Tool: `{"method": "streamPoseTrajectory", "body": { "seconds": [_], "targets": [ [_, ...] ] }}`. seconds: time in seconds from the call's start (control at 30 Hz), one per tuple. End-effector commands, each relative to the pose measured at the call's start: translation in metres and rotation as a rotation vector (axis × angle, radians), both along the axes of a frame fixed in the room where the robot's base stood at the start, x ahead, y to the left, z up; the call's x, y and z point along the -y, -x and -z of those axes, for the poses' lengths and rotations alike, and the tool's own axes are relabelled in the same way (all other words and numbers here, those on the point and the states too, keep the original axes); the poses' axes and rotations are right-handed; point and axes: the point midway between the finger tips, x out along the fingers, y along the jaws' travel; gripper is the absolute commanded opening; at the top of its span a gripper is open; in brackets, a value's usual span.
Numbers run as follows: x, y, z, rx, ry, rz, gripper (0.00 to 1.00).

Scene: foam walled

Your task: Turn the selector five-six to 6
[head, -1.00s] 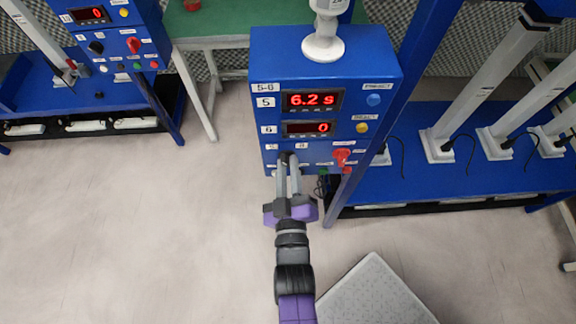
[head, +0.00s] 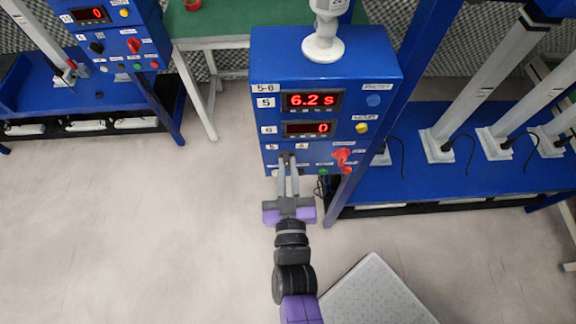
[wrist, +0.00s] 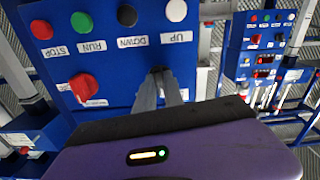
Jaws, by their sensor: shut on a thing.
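In the wrist view the fingers (wrist: 160,78) close on a dark knob (wrist: 158,71) on the panel.
A red rotary switch (head: 341,156) sits right of my fingers; it also shows in the wrist view (wrist: 83,87). A blue bench (head: 420,180) is at right. The floor (head: 130,230) at left is clear.

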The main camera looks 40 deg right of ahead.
Motion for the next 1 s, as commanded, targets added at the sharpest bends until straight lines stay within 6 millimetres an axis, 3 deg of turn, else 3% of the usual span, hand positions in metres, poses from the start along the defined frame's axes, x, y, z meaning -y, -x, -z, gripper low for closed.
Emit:
{"method": "streamPoseTrajectory", "body": {
  "seconds": [0.5, 1.0],
  "targets": [
    [-0.0016, -0.0005, -0.0004, 0.270, -0.370, -0.002, 0.00],
    [-0.0015, -0.0005, -0.0003, 0.390, -0.537, 0.000, 0.00]
  ]
}}
